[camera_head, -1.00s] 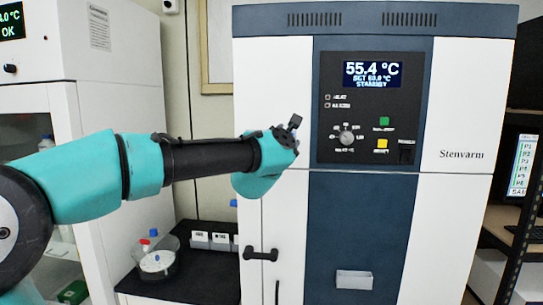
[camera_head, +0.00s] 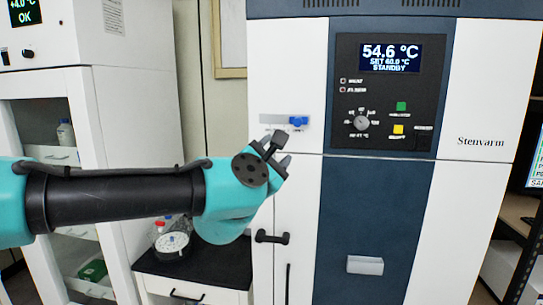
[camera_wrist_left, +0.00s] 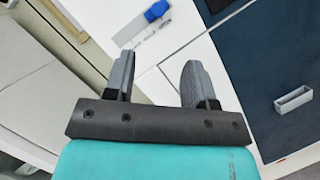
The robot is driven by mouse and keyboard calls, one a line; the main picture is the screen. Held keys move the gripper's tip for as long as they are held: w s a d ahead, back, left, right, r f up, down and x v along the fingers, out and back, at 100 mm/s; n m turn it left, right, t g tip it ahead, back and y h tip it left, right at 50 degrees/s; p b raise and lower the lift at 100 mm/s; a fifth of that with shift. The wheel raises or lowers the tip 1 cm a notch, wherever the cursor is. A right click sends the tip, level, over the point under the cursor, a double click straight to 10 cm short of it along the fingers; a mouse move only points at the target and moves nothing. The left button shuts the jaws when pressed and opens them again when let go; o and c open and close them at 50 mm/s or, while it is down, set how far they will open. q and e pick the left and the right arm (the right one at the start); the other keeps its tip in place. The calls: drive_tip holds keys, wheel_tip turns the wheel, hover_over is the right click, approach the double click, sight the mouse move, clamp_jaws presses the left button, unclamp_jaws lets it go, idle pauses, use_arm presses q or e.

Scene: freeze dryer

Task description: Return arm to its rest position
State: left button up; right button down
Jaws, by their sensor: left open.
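My left arm comes in from the left in the head view. Its gripper (camera_head: 279,160) is in front of the white left door of the freeze dryer (camera_head: 470,90), below a small blue-ended piece (camera_head: 298,122) on that door. In the left wrist view the two grey fingers (camera_wrist_left: 155,82) stand apart with nothing between them. The blue piece (camera_wrist_left: 157,11) shows beyond the fingertips there. The display (camera_head: 391,57) reads 54.6 °C, set 60.0 °C, standby. My right gripper is not in view.
A black door handle (camera_head: 271,237) is below the gripper. A white holder (camera_head: 365,265) is on the dark blue panel. A low cabinet (camera_head: 195,262) with a round container (camera_head: 172,245) stands behind the arm. An open-fronted white cabinet (camera_head: 60,110) is at left.

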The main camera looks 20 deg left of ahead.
use_arm(q)
drive_tip(key=shift+s+f, duration=0.15)
drive_tip(key=shift+s, duration=0.25)
drive_tip(key=w+d+f+m+g+h, duration=0.1)
drive_tip(key=w+f+m+g, duration=0.3)
drive_tip(key=f, duration=0.9)
drive_tip(key=w+d+f+m+g, duration=0.15)
drive_tip(key=f+m, duration=0.35)
drive_tip(key=f, duration=0.7)
drive_tip(key=w+f+m+g+h, duration=0.1)
drive_tip(key=w+f+m+g, duration=0.35)
drive_tip(key=f, duration=0.85)
drive_tip(key=s+a+f+m+g, duration=0.1)
drive_tip(key=s+f+m+g, duration=0.25)
drive_tip(key=f, duration=0.65)
drive_tip(key=s+f+m+g, duration=0.25)
drive_tip(key=s+f, duration=0.25)
drive_tip(key=f, duration=0.6)
drive_tip(key=s+f+m+g+h, duration=0.1)
drive_tip(key=s+f+m+g, duration=0.3)
drive_tip(key=s+f, duration=0.9)
drive_tip(key=shift+s+m, duration=0.5)
drive_tip(key=shift+m, duration=0.05)
